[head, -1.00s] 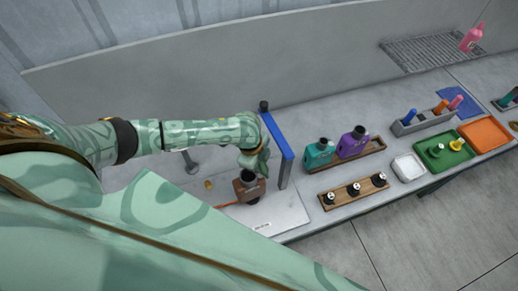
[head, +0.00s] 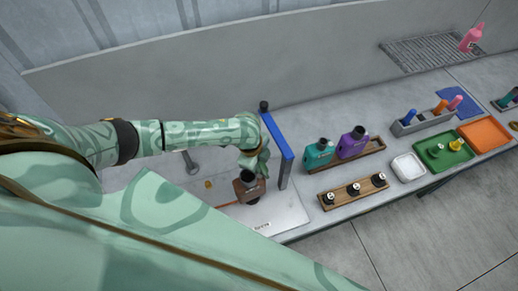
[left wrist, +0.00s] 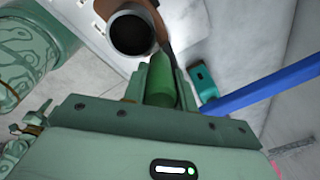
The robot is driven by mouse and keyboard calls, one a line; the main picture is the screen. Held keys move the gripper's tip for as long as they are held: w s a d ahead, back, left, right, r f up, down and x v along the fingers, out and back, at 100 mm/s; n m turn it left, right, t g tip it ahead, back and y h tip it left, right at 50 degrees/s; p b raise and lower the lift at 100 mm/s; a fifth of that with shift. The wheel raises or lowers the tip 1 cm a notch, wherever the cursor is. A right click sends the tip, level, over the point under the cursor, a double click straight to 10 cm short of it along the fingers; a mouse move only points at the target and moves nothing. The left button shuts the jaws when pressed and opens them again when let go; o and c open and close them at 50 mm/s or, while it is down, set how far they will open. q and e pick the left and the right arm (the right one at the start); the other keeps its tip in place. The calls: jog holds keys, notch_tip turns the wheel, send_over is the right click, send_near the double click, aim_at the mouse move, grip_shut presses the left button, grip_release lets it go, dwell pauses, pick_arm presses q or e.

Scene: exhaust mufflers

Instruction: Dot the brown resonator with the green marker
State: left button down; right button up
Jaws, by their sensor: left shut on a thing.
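The brown resonator (head: 242,189) stands on a pale board on the bench, with a dark round pipe mouth on top. In the left wrist view the dark pipe mouth (left wrist: 131,34) is just beyond my fingers, with a strip of brown beside it. My left gripper (head: 252,164) is close above and beside the resonator. It is shut on the green marker (left wrist: 161,82), which lies between the fingers in the left wrist view. I cannot tell whether the marker touches the resonator. My right gripper is not in view.
A blue bar on a post (head: 277,138) stands just right of the gripper. Beyond it are teal (head: 318,154) and purple (head: 351,145) mufflers in a wooden tray, and a rack of black pieces (head: 354,191). Farther right are white (head: 397,169), green (head: 462,153) and orange (head: 490,143) trays.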

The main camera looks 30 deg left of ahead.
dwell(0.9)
pick_arm(q)
jog(key=shift+r, duration=3.4)
